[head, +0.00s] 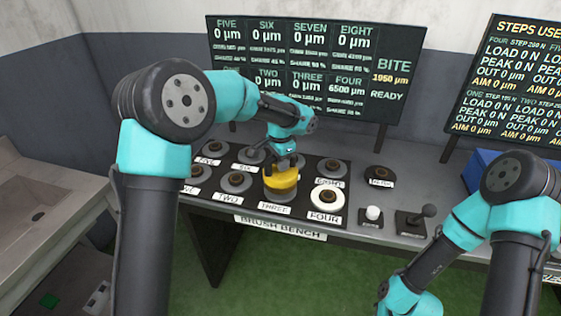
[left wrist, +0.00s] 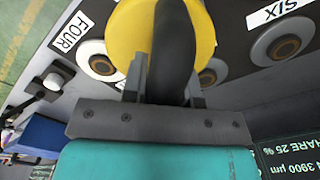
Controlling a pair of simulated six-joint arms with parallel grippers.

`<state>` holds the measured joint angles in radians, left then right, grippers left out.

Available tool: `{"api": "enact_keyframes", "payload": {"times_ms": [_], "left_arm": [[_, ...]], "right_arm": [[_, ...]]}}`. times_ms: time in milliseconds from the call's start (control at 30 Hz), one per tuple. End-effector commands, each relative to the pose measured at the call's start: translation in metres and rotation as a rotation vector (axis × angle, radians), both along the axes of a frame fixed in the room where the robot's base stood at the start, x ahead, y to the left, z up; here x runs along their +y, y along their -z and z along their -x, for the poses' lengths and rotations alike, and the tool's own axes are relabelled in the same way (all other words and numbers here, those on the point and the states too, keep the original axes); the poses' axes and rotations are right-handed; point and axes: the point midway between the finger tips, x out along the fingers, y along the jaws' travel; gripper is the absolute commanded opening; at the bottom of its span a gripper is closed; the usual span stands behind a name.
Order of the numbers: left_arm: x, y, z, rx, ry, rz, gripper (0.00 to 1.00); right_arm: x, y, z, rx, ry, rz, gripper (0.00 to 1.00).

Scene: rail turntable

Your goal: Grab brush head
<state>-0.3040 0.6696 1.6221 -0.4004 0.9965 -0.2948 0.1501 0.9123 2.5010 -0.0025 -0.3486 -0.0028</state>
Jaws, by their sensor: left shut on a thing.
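The brush head is a yellow disc (head: 281,179) with a dark handle on top. In the head view it is at the spot labelled THREE on the bench, above a grey base; I cannot tell if it touches that base. My left gripper (head: 284,160) comes down from above and is shut on the dark handle. The left wrist view shows the yellow disc (left wrist: 131,35) at the top, with the dark curved handle (left wrist: 174,50) between the fingers. My right gripper (head: 384,291) is low at the right, partly in view, apart from the bench objects; its jaws are unclear.
The dark brush bench mat (head: 222,208) carries several round grey stations with labels. Station FOUR (head: 327,197) has a white ring, close to the right of the yellow disc. A white button (head: 374,213) and a lever (head: 418,217) stand further right. Display boards (head: 310,70) rise behind.

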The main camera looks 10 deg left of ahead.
Motion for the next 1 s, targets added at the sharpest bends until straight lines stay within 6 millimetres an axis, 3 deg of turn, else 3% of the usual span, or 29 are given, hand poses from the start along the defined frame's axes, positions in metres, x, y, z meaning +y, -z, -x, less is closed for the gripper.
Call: {"api": "enact_keyframes", "payload": {"times_ms": [600,800,1000], "left_arm": [[-0.024,-0.012,0.114,-0.002,0.003,0.001,0.00],[-0.028,-0.014,0.133,-0.002,0.001,0.001,0.00],[-0.029,-0.014,0.138,-0.002,0.000,0.001,0.00]], "right_arm": [[0.000,0.000,0.000,0.000,0.000,0.000,0.00],[0.000,0.000,0.000,0.000,0.000,0.000,0.00],[0.000,0.000,0.000,0.000,0.000,0.000,0.00]]}}
